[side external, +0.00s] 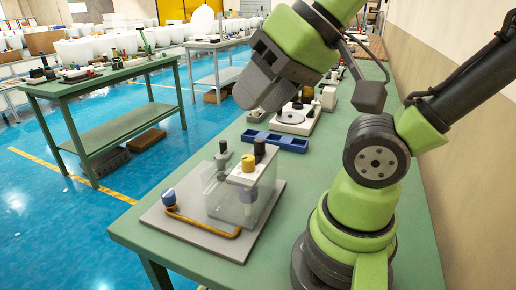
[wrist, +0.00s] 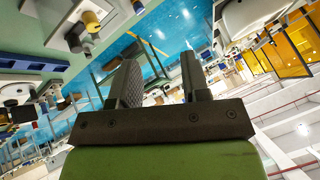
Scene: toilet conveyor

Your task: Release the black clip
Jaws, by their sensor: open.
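My gripper (side external: 258,92) is raised above and behind the fixture, well clear of it, in the side external view. In the wrist view my gripper (wrist: 160,78) has its two dark fingers apart with nothing between them. I cannot clearly make out a black clip in either view. The fixture is a grey base plate (side external: 235,246) with a clear box (side external: 226,207) and a white block (side external: 247,172) on top. A black knob (side external: 259,146) stands upright on the fixture, with a grey knob beside it. A blue-capped part (side external: 169,198) and a brown bent tube (side external: 205,225) are at the left.
A blue tray (side external: 281,142) lies behind the fixture on the green table (side external: 325,160). A white device with a round disc (side external: 291,118) stands farther back. The wall is close on the right. Another green table (side external: 95,78) with parts stands across the blue floor.

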